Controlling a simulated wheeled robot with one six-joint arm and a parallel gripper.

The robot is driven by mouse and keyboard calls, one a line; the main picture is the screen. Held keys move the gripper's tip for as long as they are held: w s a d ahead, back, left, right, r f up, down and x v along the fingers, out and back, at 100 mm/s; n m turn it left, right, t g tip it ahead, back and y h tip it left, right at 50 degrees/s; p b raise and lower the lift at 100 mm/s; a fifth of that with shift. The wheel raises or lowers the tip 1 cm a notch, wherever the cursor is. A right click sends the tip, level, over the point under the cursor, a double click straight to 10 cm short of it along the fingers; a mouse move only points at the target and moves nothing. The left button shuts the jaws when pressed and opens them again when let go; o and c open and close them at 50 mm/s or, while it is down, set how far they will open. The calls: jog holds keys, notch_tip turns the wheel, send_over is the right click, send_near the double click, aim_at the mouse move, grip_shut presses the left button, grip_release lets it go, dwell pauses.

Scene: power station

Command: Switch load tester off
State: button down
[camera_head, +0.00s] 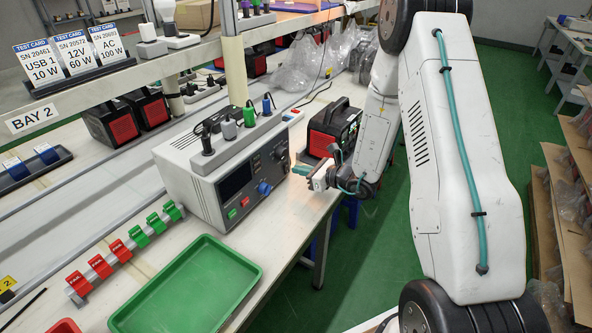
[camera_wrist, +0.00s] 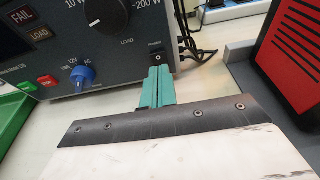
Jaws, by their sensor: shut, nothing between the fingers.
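The load tester (camera_head: 178,160) is a grey box with a dark front panel, standing on the bench. In the wrist view its panel (camera_wrist: 45,60) shows FAIL and LOAD labels, a large black load dial (camera_wrist: 112,15), a blue selector knob (camera_wrist: 82,76), and green and red buttons. A small black rocker switch (camera_wrist: 158,56) marked with a white symbol sits at the panel's lower right. My gripper (camera_head: 298,170) is shut and empty, its teal fingers pointing at the panel's right end. In the wrist view its fingertips (camera_wrist: 158,72) are just below the switch; contact is unclear.
A red and black power unit (camera_head: 335,125) stands right of the tester, close to my gripper. A green tray (camera_head: 190,290) and red and green tags (camera_head: 120,250) lie in front and left. Plugs stand on top of the tester; dark cables run behind it.

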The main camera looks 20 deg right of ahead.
jog(key=r+v, duration=0.1)
jog(key=v, duration=1)
jog(key=shift+d+r, duration=0.15)
jog(key=shift+r, duration=0.25)
jog(key=shift+s, duration=0.1)
jog(key=s+a+r+n+g+y, duration=0.1)
jog(key=s+a+r+n+g, duration=0.3)
jog(key=s+a+n+g, duration=0.3)
jog(key=s+a+r+n+g+y, duration=0.2)
jog(key=s+a+r+n+g, duration=0.3)
jog(key=s+n, duration=0.4)
jog(key=s+d+r+n+t+h, duration=0.1)
jog(key=s+d+r+n+h, duration=0.2)
jog(key=s+r+n+h, duration=0.8)
jog(key=shift+s+r+n+h, duration=0.4)
jog(key=shift+s+r+n, duration=0.6)
jog(key=shift+s+r, duration=0.45)
